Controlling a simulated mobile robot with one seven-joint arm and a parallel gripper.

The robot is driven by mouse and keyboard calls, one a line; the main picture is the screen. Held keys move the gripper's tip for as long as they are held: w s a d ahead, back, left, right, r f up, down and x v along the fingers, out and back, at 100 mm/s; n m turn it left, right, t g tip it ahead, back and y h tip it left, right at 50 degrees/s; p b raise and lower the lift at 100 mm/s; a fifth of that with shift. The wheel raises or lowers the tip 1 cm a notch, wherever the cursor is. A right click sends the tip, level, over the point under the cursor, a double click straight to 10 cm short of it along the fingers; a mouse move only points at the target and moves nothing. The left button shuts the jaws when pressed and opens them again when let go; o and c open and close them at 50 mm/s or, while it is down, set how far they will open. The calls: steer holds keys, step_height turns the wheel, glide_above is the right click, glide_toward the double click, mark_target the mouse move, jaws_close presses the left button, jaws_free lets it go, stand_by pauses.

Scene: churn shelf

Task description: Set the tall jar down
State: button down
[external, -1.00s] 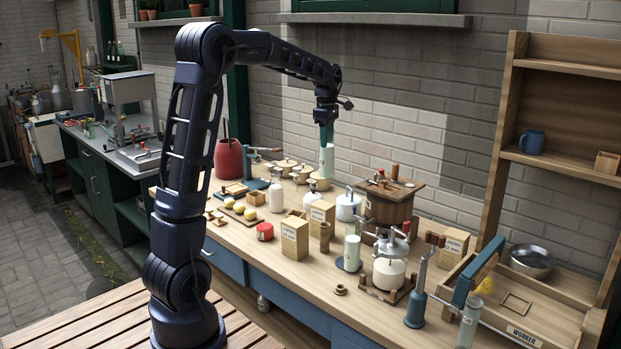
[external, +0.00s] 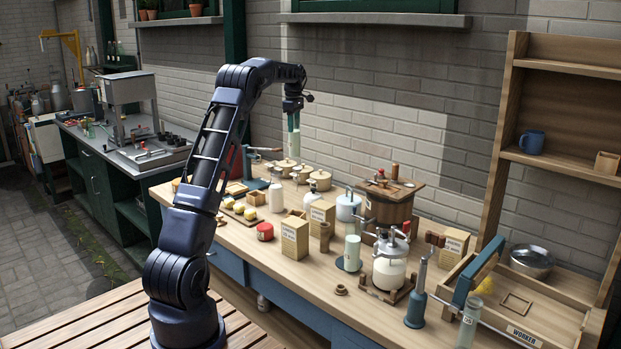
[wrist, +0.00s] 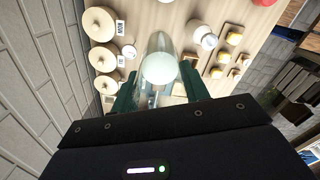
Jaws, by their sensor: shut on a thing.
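My gripper (external: 293,125) is shut on a tall pale jar (external: 296,146) and holds it upright above the back of the wooden bench (external: 268,292). The jar is above the row of squat lidded pots, apart from the bench top. In the wrist view the glassy jar (wrist: 160,62) sits between the two green fingers (wrist: 158,92). The dark gripper body hides its near part.
Squat lidded pots (external: 320,180) stand below the jar; they also line the left of the wrist view (wrist: 100,22). A white bottle (external: 276,197), boxes (external: 294,238) and a wooden churn (external: 388,206) crowd the bench. The brick wall (external: 370,120) is close behind.

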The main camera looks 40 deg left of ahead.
step_height(320, 180, down, 20)
steer(key=a, duration=0.1)
stand_by(0.7)
steer(key=shift+f, duration=0.25)
steer(key=c, duration=0.7)
jaws_free()
